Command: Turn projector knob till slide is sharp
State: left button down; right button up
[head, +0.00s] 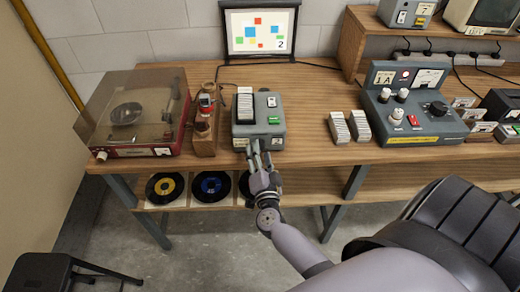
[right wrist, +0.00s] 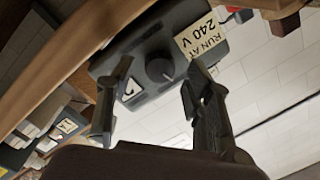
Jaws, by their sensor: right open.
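The grey slide projector (head: 270,104) stands near the table's front edge, with a row of white slides (head: 245,105) on its left side. Its dark round knob (right wrist: 160,67) shows in the right wrist view, beside a "RUN AT 240 V" label. My right gripper (head: 257,154) is at the projector's front face. In the right wrist view my right gripper (right wrist: 158,78) is open, with one finger on each side of the knob; no contact is visible. The screen (head: 260,32) behind shows coloured squares; their edges look fairly clear at this size. My left gripper is out of view.
A record player (head: 130,110) and a wooden stand (head: 204,130) are left of the projector. Two white slide stacks (head: 349,127) and a grey control console (head: 415,105) are to the right. Records (head: 212,186) lie on the shelf below. A dark chair (head: 450,225) stands at the right.

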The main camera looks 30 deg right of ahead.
jog(key=shift+w+d, duration=0.35)
jog(key=shift+w, duration=0.25)
jog(key=shift+c, duration=0.3)
grip_shut()
